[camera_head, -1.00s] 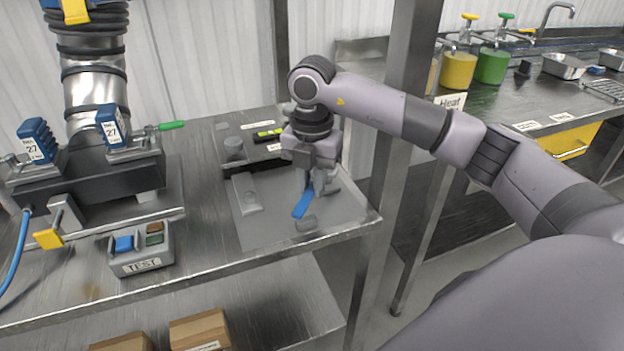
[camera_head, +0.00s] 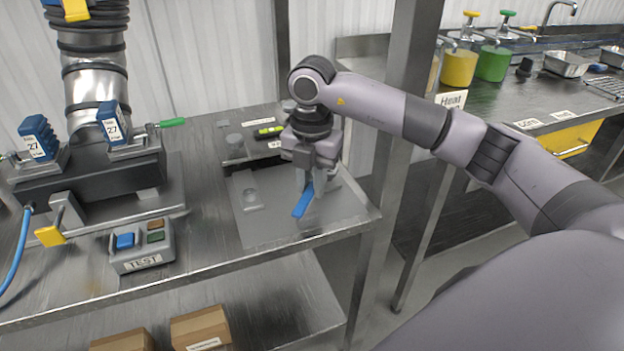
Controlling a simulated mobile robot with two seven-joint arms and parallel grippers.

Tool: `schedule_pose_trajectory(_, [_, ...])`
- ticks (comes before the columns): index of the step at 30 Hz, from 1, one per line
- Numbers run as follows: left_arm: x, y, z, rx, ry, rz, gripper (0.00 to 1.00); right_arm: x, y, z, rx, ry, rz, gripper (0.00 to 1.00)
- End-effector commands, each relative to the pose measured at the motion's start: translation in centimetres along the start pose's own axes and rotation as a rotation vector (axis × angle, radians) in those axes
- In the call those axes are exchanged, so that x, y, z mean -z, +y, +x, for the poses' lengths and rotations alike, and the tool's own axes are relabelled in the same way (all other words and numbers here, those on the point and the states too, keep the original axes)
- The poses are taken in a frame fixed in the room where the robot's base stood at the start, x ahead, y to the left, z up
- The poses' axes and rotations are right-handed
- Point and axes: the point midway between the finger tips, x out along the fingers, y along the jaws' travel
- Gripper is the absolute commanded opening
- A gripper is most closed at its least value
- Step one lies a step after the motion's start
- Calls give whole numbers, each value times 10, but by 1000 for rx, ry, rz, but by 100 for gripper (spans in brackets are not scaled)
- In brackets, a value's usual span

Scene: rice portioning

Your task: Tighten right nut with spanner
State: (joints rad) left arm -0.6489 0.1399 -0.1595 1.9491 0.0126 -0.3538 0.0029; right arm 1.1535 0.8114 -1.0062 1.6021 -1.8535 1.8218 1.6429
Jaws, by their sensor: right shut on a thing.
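My right gripper (camera_head: 308,185) is over the grey tray at the right end of the metal table. It is shut on a blue-handled tool, seemingly the spanner (camera_head: 302,203), whose handle slants down toward the front left. The tool's head is hidden or too small to make out. The black fixture (camera_head: 90,180) on the left of the table carries two blue blocks marked 27; the right block (camera_head: 114,124) has a green-tipped rod (camera_head: 172,122) beside it. I cannot make out the right nut. My left gripper is not in view.
The grey tray (camera_head: 262,228) has a light grey piece (camera_head: 249,199) on it. Behind stands a dark box with a green level (camera_head: 268,132). A TEST button box (camera_head: 142,247) stands before the fixture. A metal post (camera_head: 408,60) rises right of the table.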

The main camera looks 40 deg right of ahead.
Motion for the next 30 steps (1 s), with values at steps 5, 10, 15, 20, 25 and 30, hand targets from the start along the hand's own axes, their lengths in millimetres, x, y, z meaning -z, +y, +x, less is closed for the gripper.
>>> schedule_pose_trajectory(5, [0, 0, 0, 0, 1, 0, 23, 0, 0, 1, -1, 0, 0, 0])
schedule_pose_trajectory(10, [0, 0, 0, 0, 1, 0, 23, 0, 0, 1, 0, 0, 0, 0])
schedule_pose_trajectory(15, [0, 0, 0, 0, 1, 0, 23, 0, 0, 2, 0, 0, 0, 0])
schedule_pose_trajectory(20, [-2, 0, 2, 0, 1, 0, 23, 0, 0, 5, 0, 0, 0, 0])
schedule_pose_trajectory(25, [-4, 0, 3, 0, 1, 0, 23, 0, 0, 10, 0, 0, 0, 0])
schedule_pose_trajectory(30, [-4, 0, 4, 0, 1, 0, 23, 0, 0, 11, 0, 0, 0, 0])
